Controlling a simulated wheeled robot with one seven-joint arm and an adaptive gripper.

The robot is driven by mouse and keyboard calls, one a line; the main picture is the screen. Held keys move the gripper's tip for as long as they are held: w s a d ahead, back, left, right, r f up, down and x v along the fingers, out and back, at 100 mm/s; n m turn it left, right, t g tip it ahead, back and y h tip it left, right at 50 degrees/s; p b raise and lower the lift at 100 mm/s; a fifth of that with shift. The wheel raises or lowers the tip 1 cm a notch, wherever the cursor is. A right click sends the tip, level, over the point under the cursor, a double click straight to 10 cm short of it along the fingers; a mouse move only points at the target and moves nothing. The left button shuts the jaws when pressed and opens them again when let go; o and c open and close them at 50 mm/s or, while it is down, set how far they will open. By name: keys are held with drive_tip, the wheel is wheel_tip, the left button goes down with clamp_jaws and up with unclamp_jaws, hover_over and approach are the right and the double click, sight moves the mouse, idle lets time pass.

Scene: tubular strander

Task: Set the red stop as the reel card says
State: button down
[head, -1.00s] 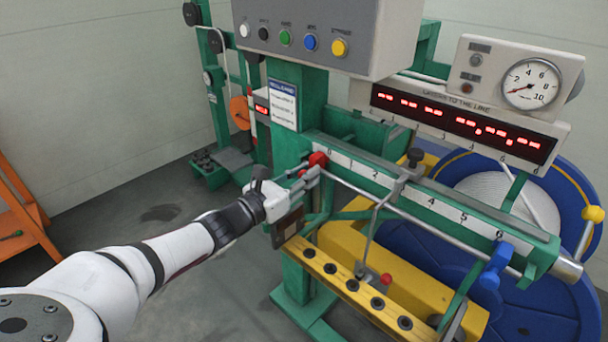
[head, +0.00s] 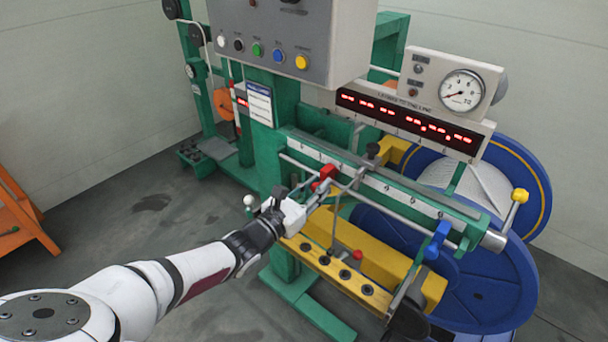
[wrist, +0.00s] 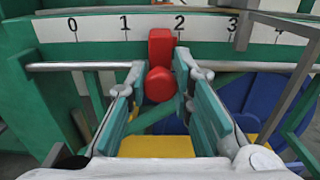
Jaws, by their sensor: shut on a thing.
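The red stop (head: 324,177) sits on the round rail (wrist: 80,66) in front of the white numbered scale (wrist: 98,27). My gripper (wrist: 160,82) is shut on the red stop, with one finger at each side of its round red knob. In the wrist view the stop's upper block (wrist: 160,45) stands between 1 and 2, nearer 2, and hides part of the scale. The reel card (head: 259,104) hangs on the green post at the left; its lines are too small to read.
A blue stop (head: 437,241) is at the right end of the rail. A bent grey rod and bracket (head: 371,158) stand right of the red stop. A red-lit display (head: 405,121) and dial (head: 461,91) are above. A yellow ledge (head: 318,260) runs below.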

drive_tip(key=shift+s+d, duration=0.15)
drive_tip(key=shift+s, duration=0.05)
drive_tip(key=c, duration=1.4)
unclamp_jaws()
drive_tip(key=v, duration=0.7)
drive_tip(key=shift+s+a, duration=0.2)
